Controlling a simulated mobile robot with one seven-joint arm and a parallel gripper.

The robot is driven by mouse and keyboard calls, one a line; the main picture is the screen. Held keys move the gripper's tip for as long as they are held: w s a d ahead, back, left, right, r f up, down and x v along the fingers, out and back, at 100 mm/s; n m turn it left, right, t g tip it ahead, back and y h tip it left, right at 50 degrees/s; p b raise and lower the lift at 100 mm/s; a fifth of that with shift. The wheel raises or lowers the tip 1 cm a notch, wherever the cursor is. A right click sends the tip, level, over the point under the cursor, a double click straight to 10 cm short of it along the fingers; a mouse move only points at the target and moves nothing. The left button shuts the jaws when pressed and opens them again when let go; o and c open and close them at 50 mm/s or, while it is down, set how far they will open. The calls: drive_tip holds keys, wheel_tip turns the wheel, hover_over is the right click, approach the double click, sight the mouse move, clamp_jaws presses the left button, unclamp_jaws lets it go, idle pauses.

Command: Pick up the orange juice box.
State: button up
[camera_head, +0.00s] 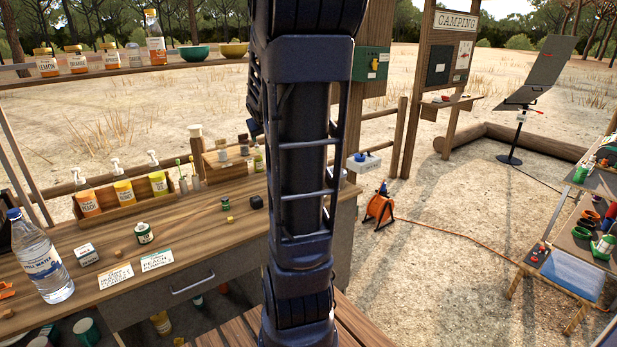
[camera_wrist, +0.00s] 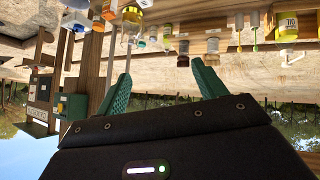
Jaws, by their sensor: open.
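I cannot make out an orange juice box for certain in either view. A jar labelled ORANGE (camera_head: 77,60) stands on the upper shelf at the left of the head view, but it looks like a jar, not a box. My gripper (camera_wrist: 162,86) shows in the wrist view with its two green fingers wide apart and nothing between them. That view is upside down. A yellow-filled jar (camera_wrist: 131,24) is beyond the left finger. In the head view my dark arm covers the centre, and the gripper itself cannot be seen.
An orange cable reel (camera_head: 379,207) sits on the ground at right. A side table (camera_head: 572,268) stands far right.

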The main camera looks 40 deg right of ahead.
drive_tip(key=w+d+f+t, duration=0.2)
drive_tip(key=w+d+f, duration=0.3)
drive_tip(key=d, duration=0.4)
drive_tip(key=w+d+f+t, duration=0.1)
drive_tip(key=w+d+f, duration=0.35)
drive_tip(key=d, duration=0.45)
drive_tip(key=s+d+f+n+t+y, duration=0.2)
drive_tip(key=d+f+t+y, duration=0.15)
drive_tip(key=d+f, duration=1)
drive_tip(key=w+f, duration=0.5)
drive_tip(key=w, duration=0.5)
drive_tip(key=shift+a+f+y, duration=0.2)
drive_tip(key=shift+a+y, duration=0.1)
drive_tip(key=shift+y, duration=0.15)
drive_tip(key=shift+g, duration=0.25)
drive_tip(key=c, duration=1.2)
